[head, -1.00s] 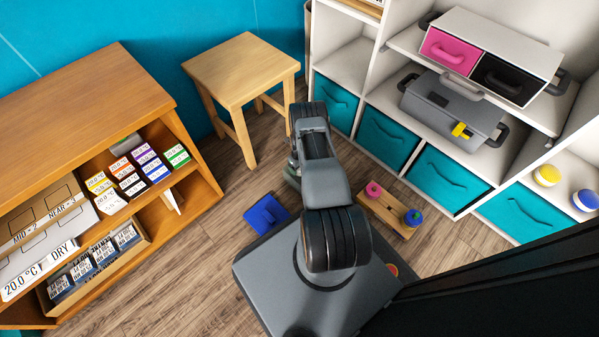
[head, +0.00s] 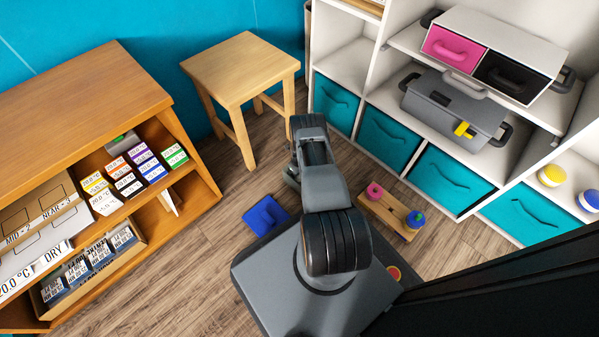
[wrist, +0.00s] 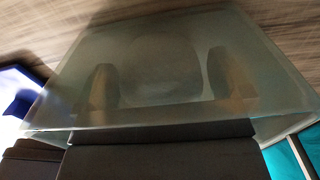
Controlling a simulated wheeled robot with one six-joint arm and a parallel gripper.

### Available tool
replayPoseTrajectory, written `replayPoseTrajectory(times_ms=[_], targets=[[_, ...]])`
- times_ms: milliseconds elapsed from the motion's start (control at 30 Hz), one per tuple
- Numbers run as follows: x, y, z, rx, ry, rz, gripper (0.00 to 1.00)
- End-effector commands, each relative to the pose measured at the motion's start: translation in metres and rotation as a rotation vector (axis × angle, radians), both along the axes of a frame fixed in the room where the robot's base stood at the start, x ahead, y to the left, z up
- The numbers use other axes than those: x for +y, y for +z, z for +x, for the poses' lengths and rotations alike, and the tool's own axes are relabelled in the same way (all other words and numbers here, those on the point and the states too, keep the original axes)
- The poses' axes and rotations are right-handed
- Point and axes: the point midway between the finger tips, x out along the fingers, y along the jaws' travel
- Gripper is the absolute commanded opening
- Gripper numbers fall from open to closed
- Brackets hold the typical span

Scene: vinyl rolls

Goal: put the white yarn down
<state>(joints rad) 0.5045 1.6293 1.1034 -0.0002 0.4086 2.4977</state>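In the wrist view my gripper (wrist: 162,85) shows dimly, as two brownish finger shapes set well apart behind a cloudy, see-through grey-green surface. A pale, blurred round shape (wrist: 160,62) shows between them. I cannot tell whether it is the white yarn or whether the fingers touch it. In the head view my arm (head: 325,185) hides the gripper and anything in it. No plainly white yarn ball can be made out there.
A wooden stool (head: 240,65) stands behind my arm. A wooden shelf (head: 80,95) with labelled boxes is at left. A white shelf unit (head: 400,92) with teal drawers is at right. A blue object (head: 265,215) and a wooden peg board (head: 392,213) lie on the floor.

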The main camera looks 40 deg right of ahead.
Motion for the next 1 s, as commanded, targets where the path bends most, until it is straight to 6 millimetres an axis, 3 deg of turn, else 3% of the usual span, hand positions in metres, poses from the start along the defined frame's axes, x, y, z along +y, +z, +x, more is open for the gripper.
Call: replayPoseTrajectory(times_ms=[333,800,1000], targets=[[0.000,0.005,0.000,-0.001,0.000,-0.001,1.00],[0.000,0.091,0.000,0.000,0.000,-0.001,1.00],[0.000,0.115,0.000,0.000,0.000,-0.001,1.00]])
